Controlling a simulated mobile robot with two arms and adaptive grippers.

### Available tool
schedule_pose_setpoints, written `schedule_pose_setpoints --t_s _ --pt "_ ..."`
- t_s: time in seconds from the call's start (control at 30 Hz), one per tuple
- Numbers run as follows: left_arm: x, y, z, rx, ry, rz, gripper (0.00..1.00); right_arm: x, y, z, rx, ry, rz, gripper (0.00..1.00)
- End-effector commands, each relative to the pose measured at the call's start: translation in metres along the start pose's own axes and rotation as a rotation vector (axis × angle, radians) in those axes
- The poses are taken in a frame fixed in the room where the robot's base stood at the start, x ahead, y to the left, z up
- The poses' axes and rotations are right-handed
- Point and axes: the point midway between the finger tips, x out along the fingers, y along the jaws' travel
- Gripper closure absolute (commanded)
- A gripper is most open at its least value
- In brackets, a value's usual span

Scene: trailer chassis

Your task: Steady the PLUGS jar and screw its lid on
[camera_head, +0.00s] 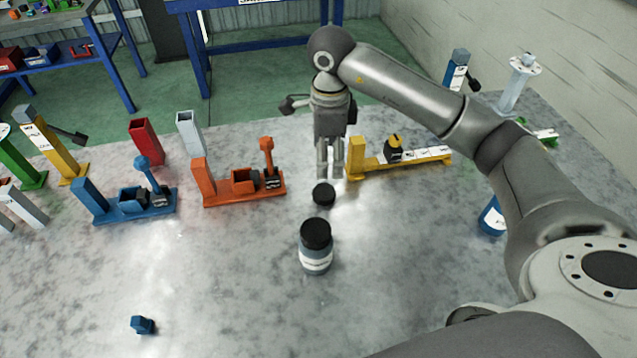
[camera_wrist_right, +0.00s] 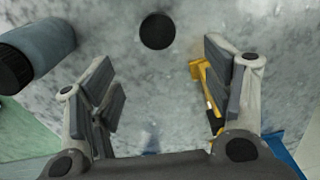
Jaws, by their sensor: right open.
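The jar (camera_head: 316,262) stands upright on the grey table, with a blue-grey body, a white label too small to read and a black top. It also shows at the upper left of the right wrist view (camera_wrist_right: 45,45). A round black lid (camera_head: 324,194) lies flat on the table just behind the jar, apart from it. The lid also shows at the top middle of the right wrist view (camera_wrist_right: 157,31). My right gripper (camera_head: 330,172) points down above the table, just behind the lid. Its fingers (camera_wrist_right: 165,95) are wide apart with nothing between them. My left gripper is out of view.
An orange fixture (camera_head: 245,195) stands left of the lid and a yellow one (camera_head: 400,162) to the right. A blue fixture (camera_head: 135,207) is farther left. A small blue part (camera_head: 142,325) lies front left. A blue container (camera_head: 492,217) is partly hidden by my right arm.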

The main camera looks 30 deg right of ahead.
Motion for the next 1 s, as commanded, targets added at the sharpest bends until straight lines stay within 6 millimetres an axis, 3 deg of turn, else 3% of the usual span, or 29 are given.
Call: schedule_pose_setpoints --t_s 0.27,0.63,1.0 --pt "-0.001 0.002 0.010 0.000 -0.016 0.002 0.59 0.003 0.000 0.000 0.000 0.000 0.002 0.27" --pt "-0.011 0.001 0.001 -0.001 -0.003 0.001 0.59 0.052 0.001 0.000 0.000 0.001 0.003 0.27" --pt "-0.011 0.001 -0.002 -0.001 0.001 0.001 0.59 0.057 0.000 0.001 0.000 0.000 0.000 0.27"
